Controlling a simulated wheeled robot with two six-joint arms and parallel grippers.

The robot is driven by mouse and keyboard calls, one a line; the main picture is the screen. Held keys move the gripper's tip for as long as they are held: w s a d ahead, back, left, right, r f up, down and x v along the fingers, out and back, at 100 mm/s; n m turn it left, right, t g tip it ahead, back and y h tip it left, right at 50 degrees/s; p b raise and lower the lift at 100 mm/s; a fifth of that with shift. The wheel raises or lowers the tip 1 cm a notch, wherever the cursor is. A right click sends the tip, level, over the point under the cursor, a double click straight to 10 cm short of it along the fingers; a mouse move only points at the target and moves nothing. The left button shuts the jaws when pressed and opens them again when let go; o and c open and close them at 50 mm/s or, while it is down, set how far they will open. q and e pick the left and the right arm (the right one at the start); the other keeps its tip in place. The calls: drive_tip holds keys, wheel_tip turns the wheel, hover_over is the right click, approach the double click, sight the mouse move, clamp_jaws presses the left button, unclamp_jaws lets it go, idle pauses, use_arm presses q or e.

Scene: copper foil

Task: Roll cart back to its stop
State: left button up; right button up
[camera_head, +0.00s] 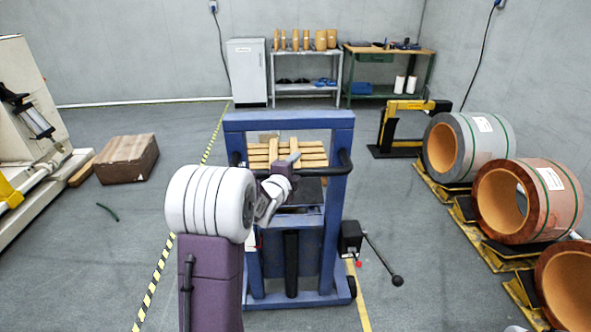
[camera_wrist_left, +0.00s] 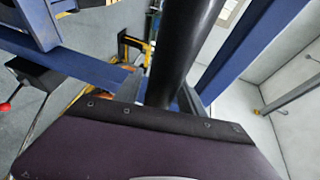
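The blue cart (camera_head: 340,190) stands upright in the middle of the head view, with a black push handle (camera_head: 325,172) across its near side. My left gripper (camera_head: 294,158) reaches over this handle. In the left wrist view the black handle bar (camera_wrist_left: 185,45) runs between the two fingers (camera_wrist_left: 165,95), which sit close on both sides, so the gripper looks shut on it. My arm hides part of the cart's left side. No stop can be made out clearly. My right gripper is not in view.
A black-and-yellow floor line (camera_head: 155,280) runs left of the cart. A lever with a black knob (camera_head: 397,280) sticks out at the cart's right. Large copper coils (camera_head: 570,200) line the right side; a brown box (camera_head: 126,160) lies left. Floor between is mostly clear.

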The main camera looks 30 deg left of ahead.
use_arm(q)
drive_tip(key=v, duration=0.9)
drive_tip(key=shift+s, duration=0.1)
